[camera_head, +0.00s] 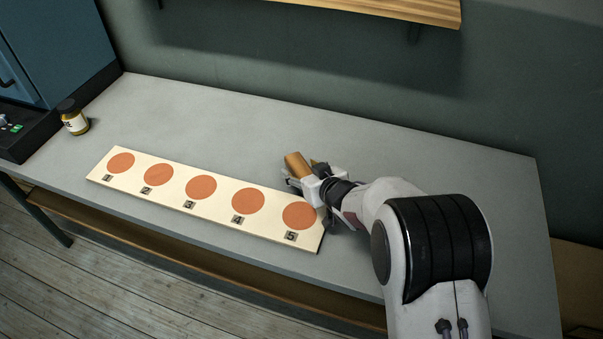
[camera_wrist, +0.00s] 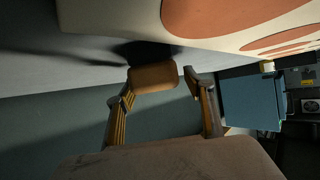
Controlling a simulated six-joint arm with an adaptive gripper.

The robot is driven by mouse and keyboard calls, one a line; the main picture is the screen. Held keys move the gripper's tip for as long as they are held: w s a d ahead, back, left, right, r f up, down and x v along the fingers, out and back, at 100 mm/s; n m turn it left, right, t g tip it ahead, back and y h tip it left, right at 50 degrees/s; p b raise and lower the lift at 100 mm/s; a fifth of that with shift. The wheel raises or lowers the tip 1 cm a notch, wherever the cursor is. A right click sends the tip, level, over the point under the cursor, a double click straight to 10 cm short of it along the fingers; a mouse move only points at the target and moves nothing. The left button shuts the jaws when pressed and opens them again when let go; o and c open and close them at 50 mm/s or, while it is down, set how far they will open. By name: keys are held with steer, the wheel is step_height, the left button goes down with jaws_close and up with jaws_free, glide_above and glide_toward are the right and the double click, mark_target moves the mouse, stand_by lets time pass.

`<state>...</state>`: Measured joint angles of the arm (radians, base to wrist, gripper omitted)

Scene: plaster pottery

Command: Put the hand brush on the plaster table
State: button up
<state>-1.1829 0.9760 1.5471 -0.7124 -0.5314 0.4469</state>
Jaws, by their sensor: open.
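The hand brush shows its light brown wooden part (camera_head: 297,165) at my gripper, just behind the right end of the numbered board. In the wrist view, its wooden part (camera_wrist: 154,77) lies between the two fingertips of my gripper (camera_wrist: 158,86). A dark patch beyond the wood borders the grey surface; I cannot tell bristles from shadow there. My gripper (camera_head: 308,178) is open around the brush, low over the grey table (camera_head: 420,165). The fingers hide part of the brush in the head view, and its contact with the table is unclear.
A cream board (camera_head: 172,187) with several orange discs and number labels lies along the table's front edge. A yellow jar with a dark lid (camera_head: 75,121) stands at the left, near a blue cabinet (camera_head: 60,45). A wooden shelf (camera_head: 420,10) hangs above. The table's back is clear.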

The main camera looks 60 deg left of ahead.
mark_target(301, 168)
steer(key=shift+a, duration=0.2)
stand_by(0.4)
steer(key=c, duration=1.3)
steer(key=shift+c, duration=0.2)
steer(key=shift+r, duration=5)
